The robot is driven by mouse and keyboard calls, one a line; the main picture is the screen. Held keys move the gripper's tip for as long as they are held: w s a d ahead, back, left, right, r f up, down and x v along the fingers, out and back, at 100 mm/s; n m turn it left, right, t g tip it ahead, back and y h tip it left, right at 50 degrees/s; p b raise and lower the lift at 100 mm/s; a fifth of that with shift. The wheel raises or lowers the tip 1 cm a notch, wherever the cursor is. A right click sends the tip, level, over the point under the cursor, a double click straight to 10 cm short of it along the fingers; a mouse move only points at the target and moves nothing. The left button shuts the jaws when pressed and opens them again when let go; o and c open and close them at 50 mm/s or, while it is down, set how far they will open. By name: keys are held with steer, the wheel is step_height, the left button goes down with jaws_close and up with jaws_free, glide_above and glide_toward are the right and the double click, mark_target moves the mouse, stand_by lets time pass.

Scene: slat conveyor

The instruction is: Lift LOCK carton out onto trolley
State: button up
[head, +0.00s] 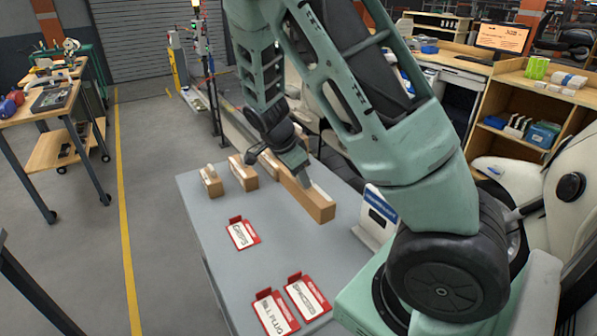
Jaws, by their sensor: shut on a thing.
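My gripper (300,167) points down at the near end of a long brown carton (316,207) with a pale top strip. Its jaws are shut on a carton there, apparently this one; the fingertips are small and partly hidden. The carton is at the right of a row on a grey tabletop (215,225). Smaller cartons, a narrow one (211,182), a wider one (243,174) and one partly behind the gripper (268,161), stand to its left. No LOCK label is readable on any carton. I cannot tell which surface is the trolley.
Red-edged label cards lie on the grey top: one reading GRIPS (242,234) and two nearer ones (274,313) (307,298). A white box with a blue panel (378,214) stands right of the top. A wooden bench (45,92) is at left. Floor between is clear.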

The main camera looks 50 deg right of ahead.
mark_target(298, 192)
steer(key=shift+f+b, duration=1.25)
steer(key=shift+f, duration=0.95)
steer(key=shift+a, duration=0.25)
steer(key=shift+f, duration=0.55)
steer(key=o, duration=1.3)
steer(key=shift+o, duration=0.2)
steer(key=shift+w+r, duration=0.1)
steer(key=b+v, duration=0.1)
steer(key=v, duration=1.6)
steer(key=shift+r, duration=0.1)
